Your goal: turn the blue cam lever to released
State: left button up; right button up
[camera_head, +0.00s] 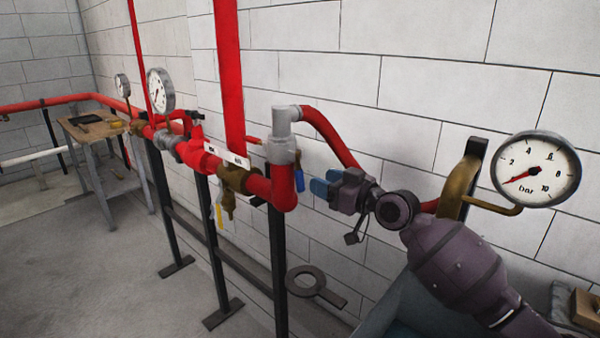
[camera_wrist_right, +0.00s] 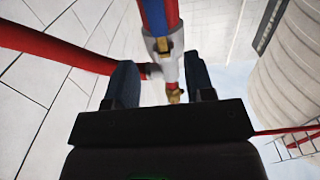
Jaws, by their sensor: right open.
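The blue cam lever (camera_head: 299,181) hangs down beside the grey coupling (camera_head: 283,150) and the red pipe elbow. In the right wrist view, a blue strip (camera_wrist_right: 153,16), which looks like the lever, lies along the red pipe above a pale coupling with brass fittings. My left gripper does not show.
A pressure gauge (camera_head: 538,170) stands close to my right arm. A red hose (camera_head: 330,135) runs down from the coupling behind my gripper. A brass valve (camera_head: 238,180) and a yellow lever (camera_head: 219,214) are on the left. A block wall is close behind.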

aim_at(300, 172)
jog(key=x, duration=0.8)
jog(key=shift+f+b, duration=0.1)
jog(key=shift+b, duration=0.25)
jog(key=shift+c, duration=0.2)
grip_shut()
